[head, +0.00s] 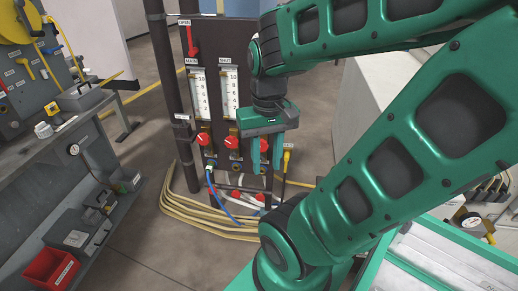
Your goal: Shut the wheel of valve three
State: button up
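A dark upright panel (221,60) carries a row of red valve wheels below scaled gauges. The left wheel (204,140) and the middle wheel (232,142) show clearly. A third red wheel (264,145) at the right shows only in part, behind and between the fingers of my gripper (265,157). My green gripper points down in front of the panel's right side. Its two fingers are apart, with red visible between them. I cannot tell whether they touch the wheel. My gripper and arm hide the third gauge and most of that wheel's surroundings.
A red arrow under an "OPEN" label (184,22) points down at the panel's upper left. Yellow hoses (205,216) and a blue hose (232,216) lie around the panel's foot. A grey bench (75,150) with a red bin (50,268) stands left. Floor between is clear.

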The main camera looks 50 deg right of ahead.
aim_at(264, 146)
jog(key=z, duration=1.85)
jog(key=k, duration=1.25)
jog(key=u, duration=0.5)
jog(key=i, duration=1)
